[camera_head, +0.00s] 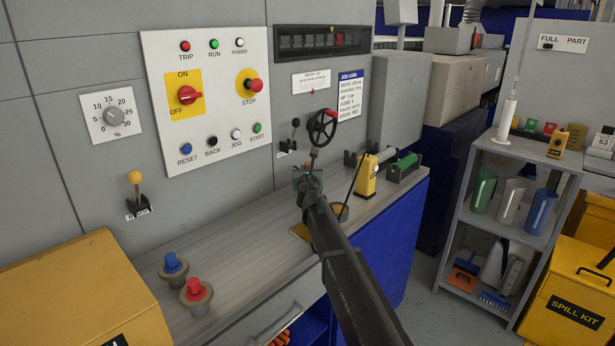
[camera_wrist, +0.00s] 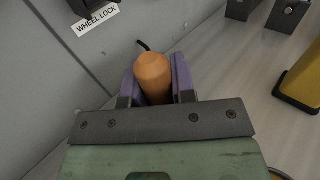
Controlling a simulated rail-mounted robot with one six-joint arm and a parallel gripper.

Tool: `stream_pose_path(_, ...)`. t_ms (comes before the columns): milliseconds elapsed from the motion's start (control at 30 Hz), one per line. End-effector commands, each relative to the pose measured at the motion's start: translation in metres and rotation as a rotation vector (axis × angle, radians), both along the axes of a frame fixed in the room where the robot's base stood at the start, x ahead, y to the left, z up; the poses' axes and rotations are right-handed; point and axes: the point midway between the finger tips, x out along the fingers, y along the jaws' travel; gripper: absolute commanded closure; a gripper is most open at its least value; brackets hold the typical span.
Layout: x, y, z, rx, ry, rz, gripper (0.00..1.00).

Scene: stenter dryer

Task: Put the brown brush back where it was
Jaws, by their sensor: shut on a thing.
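The brown brush shows in the wrist view as an orange-brown rounded handle end (camera_wrist: 154,72), standing between the two purple-grey jaw pads. My gripper (camera_wrist: 156,85) is shut on it. The rest of the brush is hidden below the handle and behind the gripper. In the head view my gripper (camera_head: 308,182) is over the back of the grey worktop, below the black handwheel. I cannot make out the brush there, nor whether its lower end touches the worktop.
A black handwheel (camera_head: 322,127) stands out from the panel just above my gripper. To the right are a yellow device (camera_head: 366,176) and a green cylinder (camera_head: 405,164) in a holder. Red (camera_head: 195,288) and blue (camera_head: 172,263) knobs stand at the front left. The worktop (camera_head: 245,255) between is clear.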

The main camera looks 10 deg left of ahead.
Motion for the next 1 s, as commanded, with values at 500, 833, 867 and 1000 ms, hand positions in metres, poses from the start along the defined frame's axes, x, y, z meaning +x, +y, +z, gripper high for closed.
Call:
stream_pose_path(500, 0.0, 0.0, -0.003, 0.0, 0.0, 0.0, 0.5)
stream_pose_path(833, -0.043, -0.006, 0.002, 0.0, 0.0, 0.001, 0.5)
stream_pose_path(867, -0.051, -0.008, 0.002, 0.0, 0.0, 0.001, 0.5)
stream_pose_path(1000, -0.09, -0.013, 0.004, 0.0, 0.0, 0.0, 0.5)
